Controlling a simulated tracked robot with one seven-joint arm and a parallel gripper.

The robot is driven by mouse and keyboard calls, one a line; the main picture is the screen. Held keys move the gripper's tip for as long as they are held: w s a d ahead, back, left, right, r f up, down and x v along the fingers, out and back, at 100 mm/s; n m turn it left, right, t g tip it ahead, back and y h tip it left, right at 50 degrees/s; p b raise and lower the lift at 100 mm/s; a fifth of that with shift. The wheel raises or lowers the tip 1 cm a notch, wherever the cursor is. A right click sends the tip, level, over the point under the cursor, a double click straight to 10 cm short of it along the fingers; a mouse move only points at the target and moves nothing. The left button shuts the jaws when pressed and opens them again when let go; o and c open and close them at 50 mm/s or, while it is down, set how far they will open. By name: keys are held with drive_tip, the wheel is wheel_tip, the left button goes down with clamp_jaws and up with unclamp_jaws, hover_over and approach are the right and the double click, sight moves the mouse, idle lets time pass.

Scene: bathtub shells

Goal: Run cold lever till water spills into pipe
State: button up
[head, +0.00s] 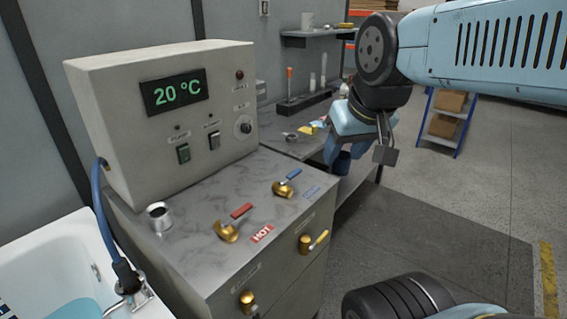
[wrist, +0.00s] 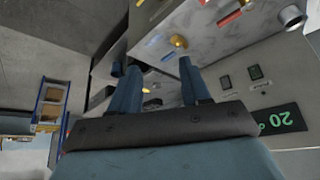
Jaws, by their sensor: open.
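The cold lever (head: 287,184) has a blue handle on a brass valve, on the grey worktop of the cabinet; it also shows between my fingers' directions in the wrist view (wrist: 168,56). A short, open metal pipe (head: 159,217) stands upright at the worktop's left edge and shows at the top right of the wrist view (wrist: 292,17). No water shows at its mouth. My gripper (head: 343,155) is open and empty, its fingers pointing down, behind and right of the cold lever and apart from it. Its two blue fingers also show in the wrist view (wrist: 159,72).
A red hot lever (head: 232,222) sits left of the cold one. The control box (head: 215,85) reads 20 °C. A white tub (head: 35,262) is lower left. A bench with small items stands behind.

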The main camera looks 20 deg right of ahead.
drive_tip(key=shift+w, duration=0.1)
drive_tip(key=m+g, duration=0.6)
drive_tip(key=m, duration=0.5)
hover_over(291, 173)
wheel_tip(291, 173, down, 7)
wheel_tip(291, 173, down, 14)
drive_tip(key=shift+r, duration=0.1)
drive_tip(key=shift+c, duration=0.3)
clamp_jaws()
